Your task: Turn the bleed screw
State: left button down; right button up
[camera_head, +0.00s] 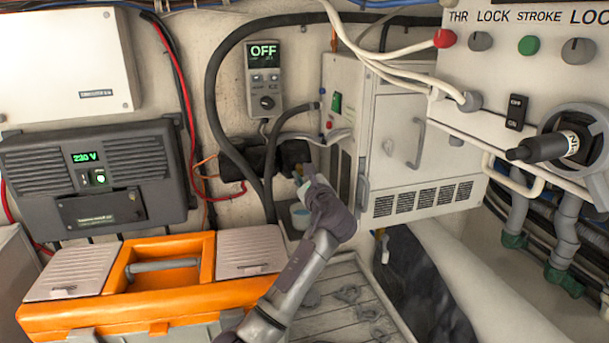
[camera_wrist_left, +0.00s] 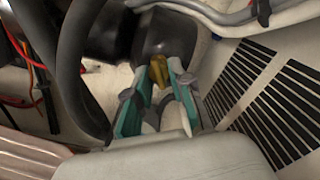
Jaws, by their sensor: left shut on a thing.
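The bleed screw (camera_wrist_left: 158,70) is a small brass-coloured piece at the underside of a black rounded fitting (camera_wrist_left: 165,38) in the left wrist view. My left gripper (camera_wrist_left: 157,84) has its teal-lined fingertips on either side of the screw and is shut on it. In the head view my left gripper (camera_head: 304,183) reaches up from below to just under the black fittings (camera_head: 293,153) on the wall. The screw cannot be made out there, behind the gripper. My right gripper is not in view.
A white vented cabinet (camera_head: 419,147) stands close to the right of the gripper. Thick black hoses (camera_head: 213,100) run on its left. An orange toolbox (camera_head: 162,285) is at lower left. A small display unit reading OFF (camera_head: 264,78) hangs above. A panel with knobs and a lever (camera_head: 540,75) is at upper right.

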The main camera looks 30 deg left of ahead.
pick_arm(q)
jog(key=m, duration=0.3)
jog(key=shift+a+r+m, duration=0.15)
jog(key=shift+r+m, duration=0.1)
jog(key=shift+m, duration=0.05)
jog(key=shift+s+m, duration=0.1)
jog(key=shift+m, duration=1.4)
jog(key=shift+r, duration=0.1)
jog(key=c, duration=1.2)
grip_release()
jog(key=shift+c, duration=0.2)
jog(key=shift+o, duration=1.1)
jog(key=shift+f, duration=0.3)
jog(key=v, duration=1.2)
